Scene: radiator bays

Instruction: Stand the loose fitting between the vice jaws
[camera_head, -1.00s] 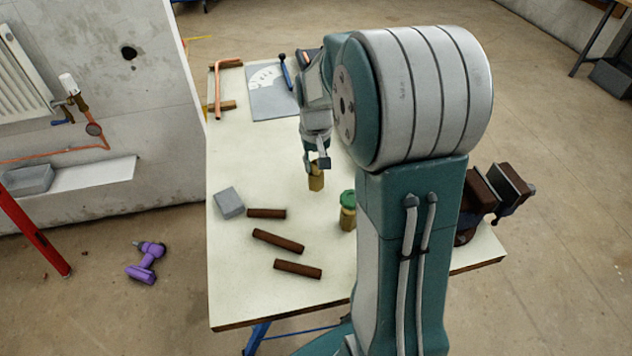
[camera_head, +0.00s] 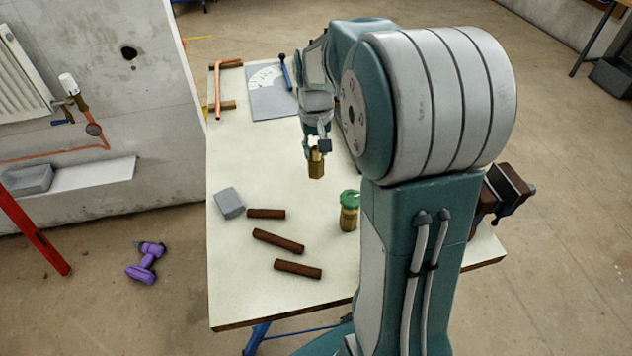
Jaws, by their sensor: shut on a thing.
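The loose fitting (camera_head: 316,170) is a small brass-coloured piece near the middle of the table. My gripper (camera_head: 317,151) is shut on its upper end from above, and the fitting hangs upright below the fingers. It looks clear of the tabletop, though the height is hard to judge. The vice (camera_head: 505,190) is at the table's right edge, with brown jaws. My arm hides part of the vice, and the gap between its jaws is hard to see.
Several brown bars (camera_head: 278,241) and a grey block (camera_head: 229,203) lie to the left and front. A copper pipe (camera_head: 218,92) and a grey sheet (camera_head: 270,98) lie at the back.

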